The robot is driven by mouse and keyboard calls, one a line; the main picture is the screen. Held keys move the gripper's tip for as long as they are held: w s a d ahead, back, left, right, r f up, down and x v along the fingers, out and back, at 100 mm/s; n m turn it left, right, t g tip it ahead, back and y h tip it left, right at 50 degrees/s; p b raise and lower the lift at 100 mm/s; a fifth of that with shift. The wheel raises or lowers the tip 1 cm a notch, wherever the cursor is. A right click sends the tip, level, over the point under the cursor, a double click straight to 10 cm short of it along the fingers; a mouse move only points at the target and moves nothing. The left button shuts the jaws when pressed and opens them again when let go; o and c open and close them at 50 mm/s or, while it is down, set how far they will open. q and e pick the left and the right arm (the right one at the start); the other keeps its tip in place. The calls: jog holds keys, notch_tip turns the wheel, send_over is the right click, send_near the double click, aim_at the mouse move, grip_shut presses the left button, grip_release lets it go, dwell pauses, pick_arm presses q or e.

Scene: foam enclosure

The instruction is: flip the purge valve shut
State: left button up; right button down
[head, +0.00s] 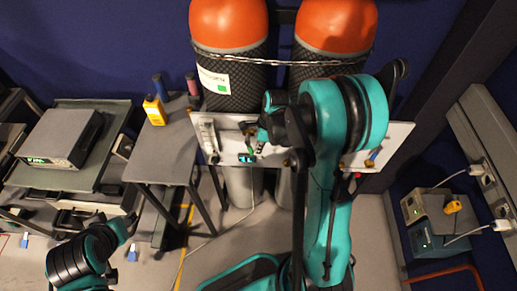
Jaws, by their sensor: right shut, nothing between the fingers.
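A pale panel (395,138) is mounted in front of two orange-topped cylinders. Small fittings sit on its left half, with a greenish and brass fitting (250,141) just left of my right gripper. I cannot tell for sure which fitting is the purge valve; its handle is not clear, and my arm covers the middle of the panel. My right gripper (264,130) is shut and empty, at the panel's left half close to these fittings; I cannot tell whether it touches one.
The cylinders (229,24) stand behind the panel with a chain across them. A small display (246,158) sits on the panel's lower edge. A grey table (160,160) with a yellow meter (154,111) stands left. Boxes with cables (428,205) stand right.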

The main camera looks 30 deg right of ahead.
jog(key=shift+r, duration=0.1)
dwell(0.5)
pick_arm(q)
notch_tip(320, 180, up, 5)
jog(key=a+p, duration=0.2)
jog(key=p, duration=0.3)
pick_arm(e)
jog(key=s+d+r+h, duration=0.1)
jog(key=s+d+r, duration=0.15)
jog(key=r, duration=0.95)
pick_arm(q)
jog(key=shift+w+d+f+b, duration=0.15)
jog(key=shift+f+b, duration=1.15)
jog(key=shift+w+d+f+b, duration=0.15)
jog(key=shift+f+b, duration=1.1)
pick_arm(e)
notch_tip(320, 180, down, 11)
jog(key=w+a, duration=0.2)
jog(key=shift+w+a+r+g, duration=0.15)
jog(key=shift+w+a+g, duration=0.15)
jog(key=shift+a+g, duration=0.1)
